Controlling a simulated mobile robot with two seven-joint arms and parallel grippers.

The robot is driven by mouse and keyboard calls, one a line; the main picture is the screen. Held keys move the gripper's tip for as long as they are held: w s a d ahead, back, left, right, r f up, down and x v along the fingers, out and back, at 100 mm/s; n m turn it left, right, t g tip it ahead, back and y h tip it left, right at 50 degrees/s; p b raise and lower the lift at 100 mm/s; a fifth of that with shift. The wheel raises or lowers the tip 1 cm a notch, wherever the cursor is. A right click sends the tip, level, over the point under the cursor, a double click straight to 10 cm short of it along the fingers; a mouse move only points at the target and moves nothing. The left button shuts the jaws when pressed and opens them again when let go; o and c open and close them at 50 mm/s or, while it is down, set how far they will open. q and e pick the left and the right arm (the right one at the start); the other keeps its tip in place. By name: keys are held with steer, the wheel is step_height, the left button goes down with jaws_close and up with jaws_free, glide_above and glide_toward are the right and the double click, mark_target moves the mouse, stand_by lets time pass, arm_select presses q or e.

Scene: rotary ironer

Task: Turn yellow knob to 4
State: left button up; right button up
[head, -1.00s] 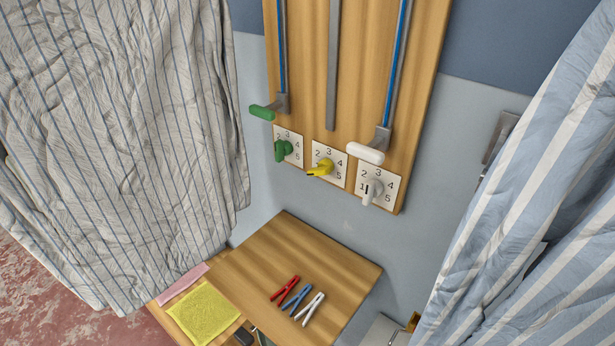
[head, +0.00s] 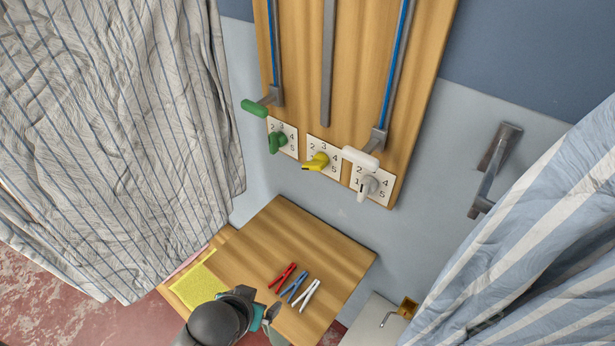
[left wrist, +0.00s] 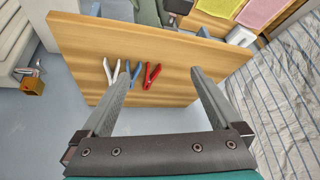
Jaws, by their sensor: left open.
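The yellow knob (head: 317,162) sits on the middle dial plate (head: 331,149) of the wooden board. Its dark-marked end points to the lower left and hides the dial's 1. A green knob (head: 277,142) is on the plate to its left and a white knob (head: 367,187) on the plate to its right. My left gripper (head: 270,314) is low in the head view, well below the knobs at the table's front. In the left wrist view my left gripper (left wrist: 160,88) is open and empty, facing the table. My right gripper is not in view.
The wooden table (head: 325,250) holds red, blue and white clothespins (head: 295,288) and a yellow cloth (head: 200,287). Striped fabric hangs at left (head: 110,130) and right (head: 530,230). A green handle (head: 255,107) and a white handle (head: 360,157) jut out above the dials.

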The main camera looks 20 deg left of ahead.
mark_target(310, 168)
arm_select(q)
steer(key=w+a+r+n+t, duration=0.3)
steer(key=w+a+r+t, duration=0.1)
steer(key=w+r+t, duration=0.25)
step_height(310, 168, up, 11)
steer(key=w+d+m+t+h+p, duration=0.1)
steer(key=w+d+t+h+p, duration=0.2)
steer(key=h, duration=0.4)
steer(key=shift+t, duration=0.65)
steer(key=b+x, duration=0.1)
steer(key=x, duration=1.2)
steer(key=shift+w+d+f, duration=0.1)
steer(key=shift+w+d, duration=0.15)
steer(key=shift+w, duration=0.05)
steer(key=shift+c, duration=0.4)
steer(key=c, duration=1.3)
